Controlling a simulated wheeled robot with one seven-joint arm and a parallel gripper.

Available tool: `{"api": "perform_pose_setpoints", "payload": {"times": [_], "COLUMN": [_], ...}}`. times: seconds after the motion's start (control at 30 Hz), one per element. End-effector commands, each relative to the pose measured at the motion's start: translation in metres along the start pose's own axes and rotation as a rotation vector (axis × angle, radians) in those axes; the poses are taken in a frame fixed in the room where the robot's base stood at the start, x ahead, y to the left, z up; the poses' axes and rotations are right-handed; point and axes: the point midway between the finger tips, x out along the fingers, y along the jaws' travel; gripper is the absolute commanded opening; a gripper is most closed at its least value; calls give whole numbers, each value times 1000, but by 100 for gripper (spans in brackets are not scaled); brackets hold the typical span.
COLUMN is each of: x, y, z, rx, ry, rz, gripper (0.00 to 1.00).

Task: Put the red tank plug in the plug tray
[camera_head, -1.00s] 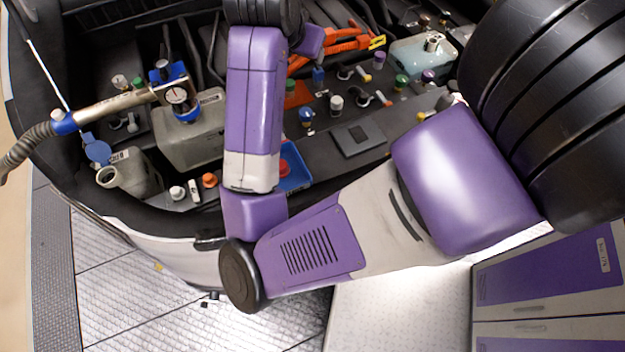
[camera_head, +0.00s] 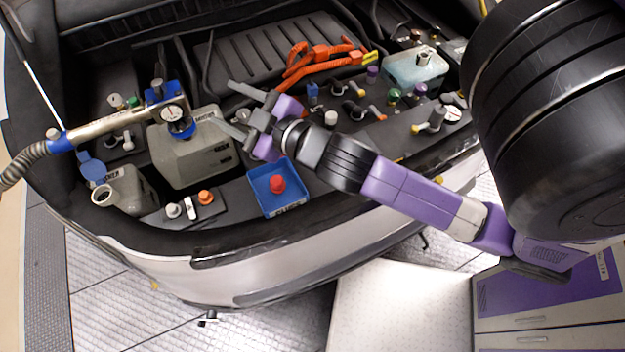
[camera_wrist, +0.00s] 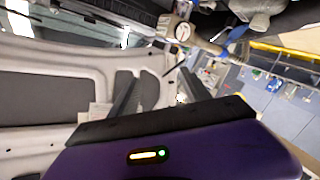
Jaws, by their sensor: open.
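The red tank plug (camera_head: 277,184) sits inside the blue plug tray (camera_head: 259,196), near the tray's middle, in the head view. The tray lies on the dark front ledge of the engine bay. My gripper (camera_head: 231,107) is open and empty, above and to the left of the tray, with its fingers pointing left toward the large grey tank (camera_head: 193,152). It is apart from the plug. In the wrist view the two fingers (camera_wrist: 155,92) are spread with nothing between them. The plug and the tray do not show in the wrist view.
A filling nozzle with a gauge (camera_head: 178,113) and hose stands on the grey tank. A small grey bottle with an open blue cap (camera_head: 92,168) is at the left. Orange cables (camera_head: 322,60) and a pale blue reservoir (camera_head: 414,68) lie behind. Small coloured caps crowd the right.

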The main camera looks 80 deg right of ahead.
Motion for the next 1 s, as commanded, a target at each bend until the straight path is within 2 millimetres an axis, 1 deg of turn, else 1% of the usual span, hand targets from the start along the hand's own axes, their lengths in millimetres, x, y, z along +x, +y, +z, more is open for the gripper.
{"api": "perform_pose_setpoints", "payload": {"times": [0.03, 0.07, 0.1, 0.17, 0.2, 0.27, 0.3, 0.33, 0.4, 0.5, 0.6, 0.7, 0.8, 1.0], "x": [-20, -31, -46, -72, -90, -118, -136, -150, -179, -213, -235, -246, -250, -249], "y": [-20, -32, -47, -68, -81, -97, -107, -113, -124, -133, -138, -139, -139, -139], "z": [12, 15, 20, 27, 30, 33, 35, 35, 34, 30, 25, 21, 20, 20], "rx": [3, 11, 27, 58, 84, 131, 168, 196, 262, 348, 413, 449, 460, 459], "ry": [-4, 0, 3, 4, 3, 0, -6, -10, -20, -37, -49, -54, -56, -55], "rz": [-68, -106, -154, -222, -263, -318, -349, -369, -405, -432, -440, -440, -439, -439], "gripper": [56, 56, 56, 56, 56, 56, 56, 56, 56, 56, 56, 56, 56, 56]}}
